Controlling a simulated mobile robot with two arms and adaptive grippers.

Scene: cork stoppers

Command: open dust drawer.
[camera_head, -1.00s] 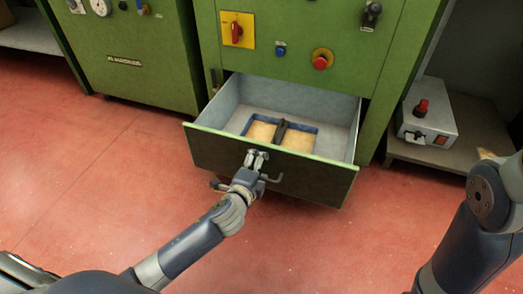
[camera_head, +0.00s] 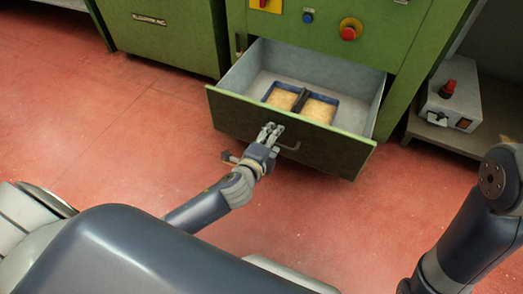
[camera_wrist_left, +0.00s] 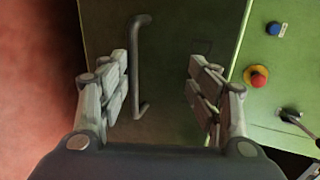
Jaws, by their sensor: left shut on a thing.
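The dust drawer (camera_head: 229,112) stands pulled out from the green machine, with its dark green front facing me and its grey inside showing. A blue-rimmed tray (camera_head: 337,106) with tan contents and a black bar across its middle lies in it. The bar handle (camera_head: 292,147) on the drawer front also shows in the left wrist view (camera_wrist_left: 136,70), between my fingers and closer to the left one. My left gripper (camera_head: 271,130) is at the drawer front, shut on the handle; the exact contact is hard to see. My right arm shows at the right, its gripper out of view.
The green machine (camera_head: 395,30) carries a red emergency button (camera_head: 349,29) and a blue button (camera_head: 308,16) above the drawer. A control box (camera_head: 452,95) sits on a low shelf at right. Another green cabinet (camera_head: 165,45) stands at left. The red floor (camera_head: 120,125) is clear.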

